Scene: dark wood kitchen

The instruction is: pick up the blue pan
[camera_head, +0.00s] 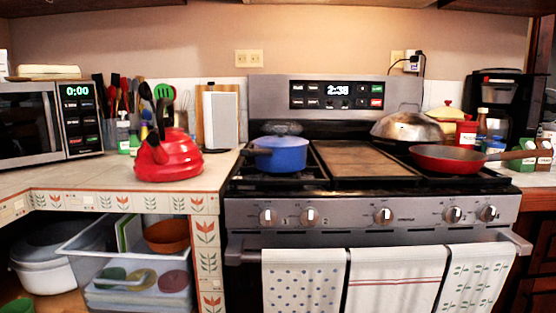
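My gripper does not show in the head camera view.
A red kettle (168,158) stands on the tiled counter (110,180) left of the stove. A flat griddle (362,159) covers the stove's middle. A red frying pan (450,158) is at right, its handle pointing right. A metal dome (408,126) sits behind. Towels (305,280) hang in front.

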